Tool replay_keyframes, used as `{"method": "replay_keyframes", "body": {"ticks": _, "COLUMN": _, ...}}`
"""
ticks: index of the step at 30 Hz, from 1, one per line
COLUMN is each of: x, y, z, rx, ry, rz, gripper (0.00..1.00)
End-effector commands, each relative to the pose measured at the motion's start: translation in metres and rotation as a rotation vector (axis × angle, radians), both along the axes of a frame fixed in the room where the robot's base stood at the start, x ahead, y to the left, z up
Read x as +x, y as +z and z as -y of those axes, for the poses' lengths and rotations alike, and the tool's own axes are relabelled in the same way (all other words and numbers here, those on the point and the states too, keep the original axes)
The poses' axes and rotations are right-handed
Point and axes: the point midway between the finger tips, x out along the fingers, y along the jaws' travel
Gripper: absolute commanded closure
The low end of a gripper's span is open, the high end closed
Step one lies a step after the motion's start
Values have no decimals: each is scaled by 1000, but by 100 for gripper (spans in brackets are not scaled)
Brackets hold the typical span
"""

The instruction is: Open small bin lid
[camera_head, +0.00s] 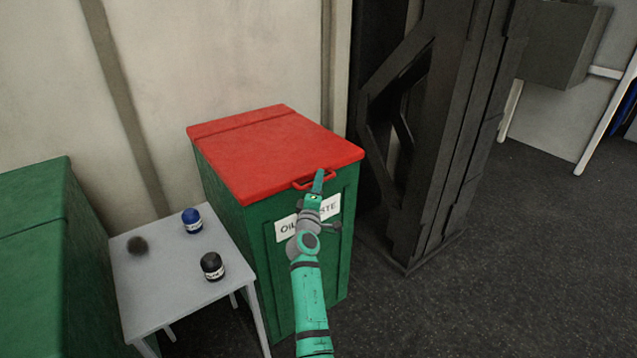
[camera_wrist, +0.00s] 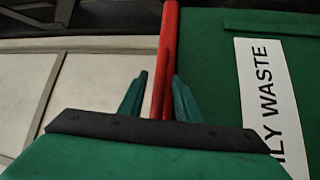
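The small bin is a green box with a red lid (camera_head: 270,150), and the lid lies closed on it. A thin red handle (camera_head: 300,186) sticks out from the lid's front edge. My gripper (camera_head: 318,178) is at this handle, covering part of it. In the wrist view my gripper (camera_wrist: 161,76) has its two green fingers on either side of the red lid edge and handle (camera_wrist: 160,85). A gap shows beside the left finger, so the fingers look open around the red part. Contact on the right finger is hard to tell.
A white OILY WASTE label (camera_head: 308,216) is on the bin front, partly behind my arm. A small grey table (camera_head: 165,265) with two jars and a dark fuzzy ball stands left. A larger green box (camera_head: 35,230) is further left. A black column (camera_head: 440,140) stands close right.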

Motion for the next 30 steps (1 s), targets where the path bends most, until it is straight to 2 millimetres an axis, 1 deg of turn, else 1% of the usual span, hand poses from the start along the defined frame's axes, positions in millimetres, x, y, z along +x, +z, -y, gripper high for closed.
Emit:
{"method": "replay_keyframes", "body": {"ticks": 3, "x": 4, "y": 0, "z": -1, "rx": 0, "ry": 2, "rz": -1, "gripper": 69}}
{"method": "replay_keyframes", "body": {"ticks": 11, "x": 4, "y": 0, "z": -2, "rx": 0, "ry": 3, "rz": -1, "gripper": 69}}
{"method": "replay_keyframes", "body": {"ticks": 12, "x": 4, "y": 0, "z": -2, "rx": 0, "ry": 3, "rz": -1, "gripper": 79}}
{"method": "replay_keyframes", "body": {"ticks": 15, "x": 4, "y": 0, "z": -2, "rx": 0, "ry": 3, "rz": -1, "gripper": 100}}
{"method": "replay_keyframes", "body": {"ticks": 23, "x": 4, "y": 1, "z": -2, "rx": -1, "ry": 3, "rz": -2, "gripper": 100}}
{"method": "replay_keyframes", "body": {"ticks": 26, "x": 4, "y": 5, "z": -1, "rx": -5, "ry": 2, "rz": -5, "gripper": 100}}
{"method": "replay_keyframes", "body": {"ticks": 30, "x": 4, "y": 14, "z": 3, "rx": -13, "ry": -2, "rz": -17, "gripper": 100}}
